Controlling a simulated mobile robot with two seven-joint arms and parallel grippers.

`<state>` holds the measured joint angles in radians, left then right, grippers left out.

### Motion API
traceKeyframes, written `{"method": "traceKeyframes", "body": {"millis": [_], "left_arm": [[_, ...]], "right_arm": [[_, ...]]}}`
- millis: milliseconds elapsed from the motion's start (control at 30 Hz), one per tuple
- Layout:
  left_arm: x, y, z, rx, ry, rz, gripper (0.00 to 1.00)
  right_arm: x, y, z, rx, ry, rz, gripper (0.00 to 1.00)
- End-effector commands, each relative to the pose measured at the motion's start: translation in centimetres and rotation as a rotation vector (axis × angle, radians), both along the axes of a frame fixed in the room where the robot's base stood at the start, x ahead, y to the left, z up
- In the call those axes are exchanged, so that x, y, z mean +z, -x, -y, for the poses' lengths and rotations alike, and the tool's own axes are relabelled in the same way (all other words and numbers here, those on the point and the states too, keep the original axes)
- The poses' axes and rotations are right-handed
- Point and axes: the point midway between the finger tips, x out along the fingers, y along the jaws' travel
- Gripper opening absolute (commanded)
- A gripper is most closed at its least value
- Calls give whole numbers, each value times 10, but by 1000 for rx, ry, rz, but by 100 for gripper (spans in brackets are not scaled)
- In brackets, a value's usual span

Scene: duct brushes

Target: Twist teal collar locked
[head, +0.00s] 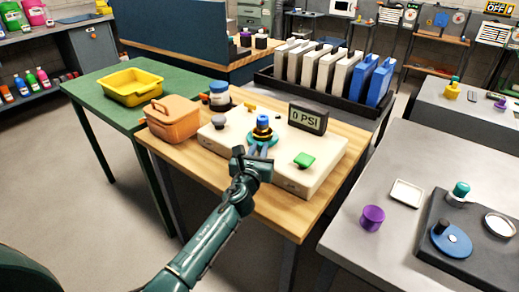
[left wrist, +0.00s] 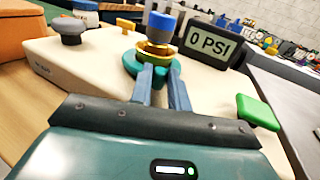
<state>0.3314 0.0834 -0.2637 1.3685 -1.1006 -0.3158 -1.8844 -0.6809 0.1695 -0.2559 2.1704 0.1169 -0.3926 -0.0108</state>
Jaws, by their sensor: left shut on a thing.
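The teal collar (head: 262,139) sits on top of a cream box-shaped unit (head: 219,147). It also shows in the left wrist view (left wrist: 130,64), with a gold ring (left wrist: 156,49) and a blue cap (left wrist: 161,25) standing upright above it. My left gripper (head: 261,147) reaches in from the near side; in the left wrist view its two blue-grey fingers (left wrist: 162,72) are shut on the collar's near side. The fingers hide part of the collar. A display (head: 308,117) on the unit reads 0 PSI. My right gripper is not in view.
The unit also carries a green lever (head: 304,160), a grey knob (head: 218,121) and a yellow T-handle (head: 250,107). An orange box (head: 173,119) stands close at its left. A blue-and-white jar (head: 219,94) stands behind. A grey table (head: 335,238) is at the right.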

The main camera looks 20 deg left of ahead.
Motion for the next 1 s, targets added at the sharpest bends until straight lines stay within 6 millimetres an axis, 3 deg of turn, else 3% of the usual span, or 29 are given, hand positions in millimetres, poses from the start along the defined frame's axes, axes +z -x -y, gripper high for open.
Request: {"method": "traceKeyframes", "body": {"millis": [267, 800, 1000], "left_arm": [[1, 1, -13, -134, -8, -2, 0], [-4, -3, -40, -477, -2, 0, 0], [-2, -4, -43, -531, 1, 0, 0]], "right_arm": [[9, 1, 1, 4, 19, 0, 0], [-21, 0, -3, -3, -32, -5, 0], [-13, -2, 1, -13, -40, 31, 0]]}}
